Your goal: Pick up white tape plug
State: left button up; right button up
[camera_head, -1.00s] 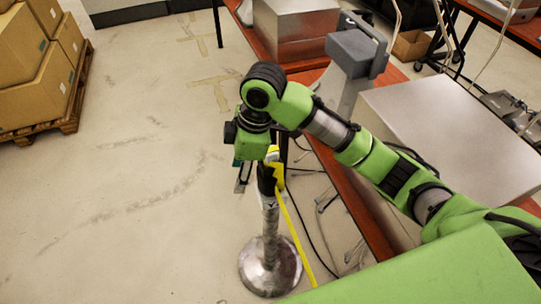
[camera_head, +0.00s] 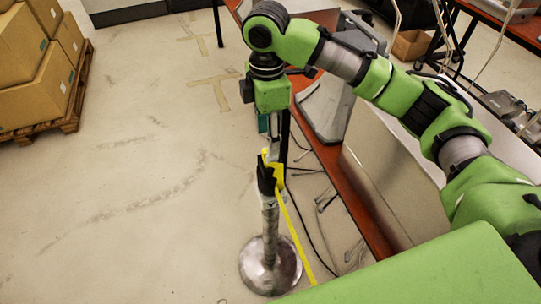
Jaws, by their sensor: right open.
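A silver stanchion post with a round metal base (camera_head: 270,265) stands on the floor at centre. Its black head (camera_head: 266,178) carries yellow tape (camera_head: 296,226) that runs down to the lower right. A yellow piece (camera_head: 277,168) shows at the head. I cannot make out a distinct white plug there; the parts are small and partly covered by the gripper. My right gripper (camera_head: 274,142) is open and points down, just above the post's head. I cannot tell whether its fingertips touch anything. My left gripper is not in view.
A red-brown table edge (camera_head: 358,205) with a large grey metal box (camera_head: 385,180) stands right of the post. Dark cables lie below it. Cardboard boxes (camera_head: 35,90) on a wooden pallet stand at the left. The floor left of the post is clear.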

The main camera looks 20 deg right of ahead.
aim_at(270, 159)
jog(key=shift+d+f+p, duration=0.2)
jog(key=shift+f+p, duration=0.15)
jog(key=shift+f, duration=1.3)
jog(key=shift+d+f+p, duration=0.15)
jog(key=shift+f+p, duration=0.2)
jog(key=shift+f, duration=1.25)
jog(key=c, duration=1.2)
